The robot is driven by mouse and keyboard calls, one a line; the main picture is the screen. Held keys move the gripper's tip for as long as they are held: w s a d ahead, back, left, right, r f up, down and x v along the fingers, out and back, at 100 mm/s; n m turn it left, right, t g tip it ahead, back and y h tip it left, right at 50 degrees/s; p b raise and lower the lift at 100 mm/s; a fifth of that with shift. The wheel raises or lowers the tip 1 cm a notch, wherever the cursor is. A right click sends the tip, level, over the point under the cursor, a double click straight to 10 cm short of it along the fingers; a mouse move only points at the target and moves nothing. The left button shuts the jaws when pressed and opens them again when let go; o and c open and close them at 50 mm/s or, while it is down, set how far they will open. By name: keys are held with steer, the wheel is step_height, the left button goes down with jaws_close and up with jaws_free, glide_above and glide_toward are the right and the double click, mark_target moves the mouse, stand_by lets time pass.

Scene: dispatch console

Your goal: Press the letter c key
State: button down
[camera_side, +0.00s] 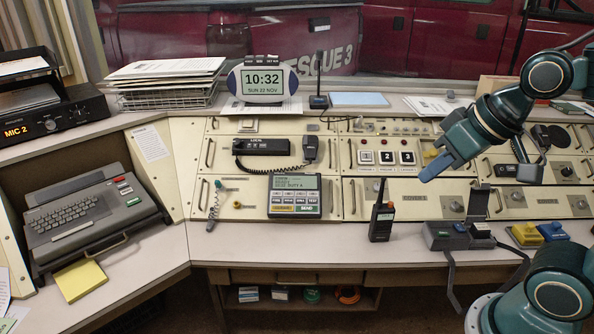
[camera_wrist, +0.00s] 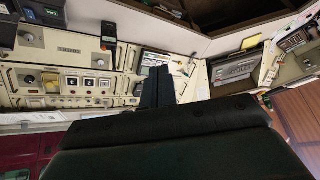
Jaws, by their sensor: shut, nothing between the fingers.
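The grey keyboard unit (camera_side: 90,220) sits on the lower left desk in the side view. Its dark letter keys (camera_side: 62,213) are too small to read, so I cannot tell which one is c. In the wrist view the keyboard unit (camera_wrist: 235,68) shows small, right of centre. My gripper (camera_side: 424,177) is shut and empty, in the air before the right part of the console panel, far to the right of the keyboard. Its dark fingers (camera_wrist: 157,72) show together in the wrist view.
A black handheld radio (camera_side: 382,222) stands upright on the desk between my gripper and the keyboard. A display panel with buttons (camera_side: 295,195) leans on the console. A yellow note pad (camera_side: 80,280) lies in front of the keyboard.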

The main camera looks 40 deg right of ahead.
mark_target(301, 194)
steer(key=w+f+m+t+y, duration=0.1)
steer(key=w+f+m, duration=0.25)
steer(key=w, duration=0.75)
steer(key=w+f+m+t, duration=0.2)
steer(key=w+m, duration=0.2)
steer(key=w, duration=0.7)
steer(key=w+d+f+m+t, duration=0.1)
steer(key=w+d+f+m, duration=0.2)
steer(key=w+f+m, duration=0.2)
steer(key=w+d+f+m+t, duration=0.2)
steer(key=w+f+m, duration=0.3)
steer(key=w+f, duration=0.2)
steer(key=shift+w+d+f, duration=0.15)
steer(key=shift+d+f, duration=0.25)
steer(key=shift+f, duration=0.95)
steer(key=shift+w+d+f, duration=0.55)
steer(key=shift+f, duration=0.65)
steer(key=shift+w+d+f, duration=0.6)
steer(key=shift+f, duration=0.65)
steer(key=shift+w+d+f, duration=0.55)
steer(key=shift+f, duration=0.65)
